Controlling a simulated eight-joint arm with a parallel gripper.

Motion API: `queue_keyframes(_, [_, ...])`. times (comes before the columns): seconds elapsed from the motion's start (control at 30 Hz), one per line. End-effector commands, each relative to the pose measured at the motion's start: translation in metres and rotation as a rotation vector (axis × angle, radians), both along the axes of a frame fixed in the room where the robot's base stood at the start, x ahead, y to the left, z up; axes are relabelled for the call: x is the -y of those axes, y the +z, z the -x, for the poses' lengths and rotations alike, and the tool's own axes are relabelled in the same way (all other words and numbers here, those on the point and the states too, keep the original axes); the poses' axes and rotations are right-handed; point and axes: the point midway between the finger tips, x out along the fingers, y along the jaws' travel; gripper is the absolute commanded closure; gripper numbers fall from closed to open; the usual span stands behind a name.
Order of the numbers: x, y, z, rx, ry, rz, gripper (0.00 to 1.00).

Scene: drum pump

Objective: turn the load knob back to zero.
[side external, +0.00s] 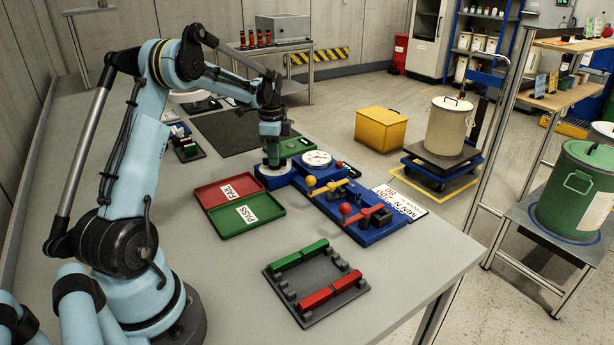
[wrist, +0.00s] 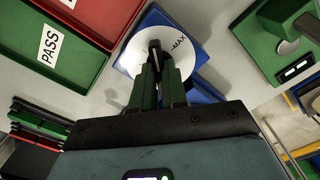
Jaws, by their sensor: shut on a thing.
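The load knob (wrist: 154,52) is a small dark piece at the centre of a white dial plate (wrist: 183,58), which has the word MAX printed on its right part in the wrist view. My gripper (wrist: 157,68) is shut on the knob, with its green fingers reaching down over the dial. In the side view my gripper (side external: 272,160) points straight down over the blue base (side external: 275,182) at the dial's place. The knob itself is hidden there behind the fingers. I cannot read which mark the knob points to.
A white round gauge (side external: 317,158) stands right beside the dial. A blue fixture (side external: 365,232) with yellow and red knobbed levers lies in front. A red FAIL tray (side external: 227,188) and green PASS tray (side external: 246,213) lie to the left. A dark rack (side external: 316,285) holds green and red bars.

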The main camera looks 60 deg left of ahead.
Motion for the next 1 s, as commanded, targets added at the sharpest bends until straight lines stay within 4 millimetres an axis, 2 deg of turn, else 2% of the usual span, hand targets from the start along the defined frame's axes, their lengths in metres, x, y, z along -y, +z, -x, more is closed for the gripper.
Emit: queue_keyframes(1.0, [-0.0001, 0.0004, 0.0006, -0.001, 0.967, 0.0, 1.0])
